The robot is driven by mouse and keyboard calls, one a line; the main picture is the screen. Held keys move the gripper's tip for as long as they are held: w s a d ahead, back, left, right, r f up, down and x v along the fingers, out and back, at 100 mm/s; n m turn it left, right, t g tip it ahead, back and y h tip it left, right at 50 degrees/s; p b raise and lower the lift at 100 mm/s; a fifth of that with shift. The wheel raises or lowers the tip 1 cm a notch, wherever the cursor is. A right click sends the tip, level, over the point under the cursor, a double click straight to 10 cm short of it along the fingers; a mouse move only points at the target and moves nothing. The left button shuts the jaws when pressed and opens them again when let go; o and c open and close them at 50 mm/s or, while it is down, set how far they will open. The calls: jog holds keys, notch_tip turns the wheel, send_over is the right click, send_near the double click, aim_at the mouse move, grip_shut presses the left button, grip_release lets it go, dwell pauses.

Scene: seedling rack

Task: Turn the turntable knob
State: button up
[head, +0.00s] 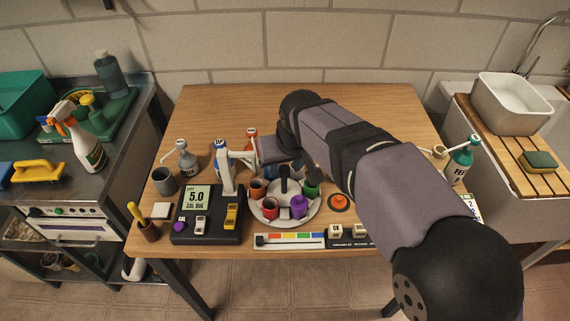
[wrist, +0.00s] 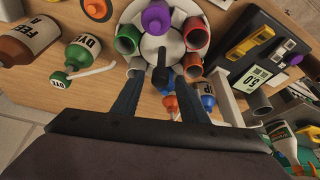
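The turntable (head: 283,222) is a white round plate on the wooden table, bearing several red, green and purple cups; it also shows at the top of the wrist view (wrist: 150,46). Its knob (head: 284,184) is a black upright post at the centre. In the wrist view the knob (wrist: 160,74) shows between and just beyond my two dark blue fingers. My gripper (wrist: 157,84) is open with a gap on both sides of the knob. Whether the fingertips reach down beside it, I cannot tell. In the head view my arm hides much of the gripper.
A dark meter box (head: 197,198) reading 5.0 stands left of the turntable. A colour strip (head: 290,239) lies in front and an orange knob (head: 340,202) is to the right. Bottles stand behind, including a grey one (head: 187,160). The table's back left is clear.

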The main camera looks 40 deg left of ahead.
grip_shut()
